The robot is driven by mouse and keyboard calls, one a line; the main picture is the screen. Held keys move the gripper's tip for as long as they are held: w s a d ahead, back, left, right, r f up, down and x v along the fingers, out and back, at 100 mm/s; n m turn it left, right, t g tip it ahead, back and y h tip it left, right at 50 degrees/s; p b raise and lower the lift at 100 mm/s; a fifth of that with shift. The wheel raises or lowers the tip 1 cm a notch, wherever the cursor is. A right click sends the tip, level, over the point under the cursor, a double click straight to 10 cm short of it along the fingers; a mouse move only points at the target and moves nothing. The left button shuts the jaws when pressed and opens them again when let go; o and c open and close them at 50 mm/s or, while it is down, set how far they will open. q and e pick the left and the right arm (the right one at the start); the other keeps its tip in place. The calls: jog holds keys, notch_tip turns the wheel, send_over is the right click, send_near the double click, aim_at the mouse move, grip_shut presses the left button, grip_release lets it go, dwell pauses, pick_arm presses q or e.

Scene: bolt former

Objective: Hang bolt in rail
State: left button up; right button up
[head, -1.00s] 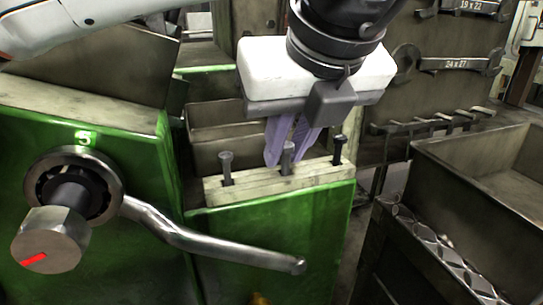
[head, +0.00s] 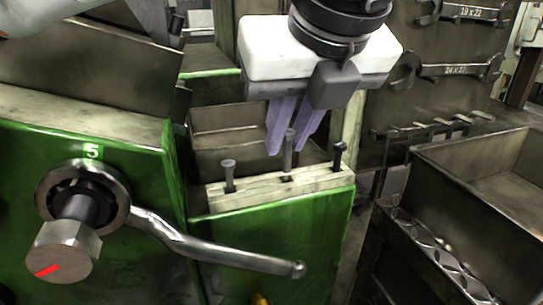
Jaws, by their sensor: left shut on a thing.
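A pale slotted rail (head: 262,191) lies on top of the green machine block. A grey bolt (head: 228,172) stands upright in the rail's left part, and a darker bolt (head: 338,155) stands at its right end. My left gripper (head: 290,140), with purple fingers, points down above the middle of the rail. It is shut on the middle bolt (head: 289,155), which is upright with its head higher than the other two. A dark slot shows in the rail under this bolt; I cannot tell whether its tip is clear of it. My right gripper is not in view.
A metal bin (head: 225,130) sits just behind the rail. A lever (head: 215,248) with a large hub crosses in front of the green block at left. An open metal box (head: 470,160) stands at right. Wrenches (head: 450,70) hang on the back panel.

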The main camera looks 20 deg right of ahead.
aim_at(288, 132)
pick_arm(q)
jog(key=shift+r+p, duration=1.4)
jog(key=shift+r, duration=0.95)
